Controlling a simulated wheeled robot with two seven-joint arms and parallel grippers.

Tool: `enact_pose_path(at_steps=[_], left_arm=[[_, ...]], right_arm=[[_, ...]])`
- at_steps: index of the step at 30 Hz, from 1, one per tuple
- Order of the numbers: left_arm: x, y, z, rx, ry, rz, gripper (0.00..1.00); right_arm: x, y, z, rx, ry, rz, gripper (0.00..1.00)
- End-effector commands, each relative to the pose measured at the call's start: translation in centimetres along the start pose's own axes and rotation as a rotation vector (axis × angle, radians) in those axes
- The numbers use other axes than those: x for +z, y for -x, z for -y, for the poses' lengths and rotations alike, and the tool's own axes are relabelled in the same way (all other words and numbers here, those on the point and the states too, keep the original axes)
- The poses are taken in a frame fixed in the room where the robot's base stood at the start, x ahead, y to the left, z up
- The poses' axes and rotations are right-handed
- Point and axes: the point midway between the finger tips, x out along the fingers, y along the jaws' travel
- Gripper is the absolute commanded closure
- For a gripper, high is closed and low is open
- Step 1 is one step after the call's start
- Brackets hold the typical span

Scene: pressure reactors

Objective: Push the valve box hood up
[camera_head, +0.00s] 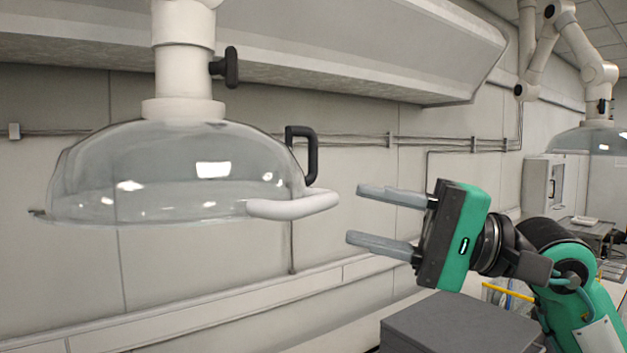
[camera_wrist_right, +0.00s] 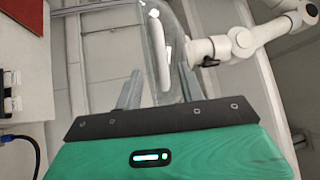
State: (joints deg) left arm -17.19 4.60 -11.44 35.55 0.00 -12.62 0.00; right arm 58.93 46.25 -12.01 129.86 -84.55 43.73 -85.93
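The valve box hood (camera_head: 165,175) is a clear dome hanging from a thick white arm (camera_head: 184,85) in the left half of the head view. A white curved handle (camera_head: 293,206) sticks out from its right rim, and a black handle (camera_head: 303,155) stands above it. My right gripper (camera_head: 367,216) is open and empty, just right of the white handle and apart from it, with fingers pointing left. In the right wrist view the hood (camera_wrist_right: 155,45) and white handle (camera_wrist_right: 163,66) show beyond the open fingers (camera_wrist_right: 158,85). My left gripper is not in view.
A grey box-shaped surface (camera_head: 460,325) lies below my right gripper. A second clear hood (camera_head: 590,139) on a jointed white arm (camera_head: 597,75) hangs at the far right. A large overhead canopy (camera_head: 340,45) runs along the wall. The space below the valve box hood looks clear.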

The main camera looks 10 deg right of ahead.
Motion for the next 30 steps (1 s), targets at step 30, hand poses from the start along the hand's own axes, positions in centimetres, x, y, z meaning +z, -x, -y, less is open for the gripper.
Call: enact_pose_path(at_steps=[30], left_arm=[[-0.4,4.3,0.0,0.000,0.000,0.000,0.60]], right_arm=[[0.1,-7.2,0.0,-0.002,0.000,0.001,0.90]])
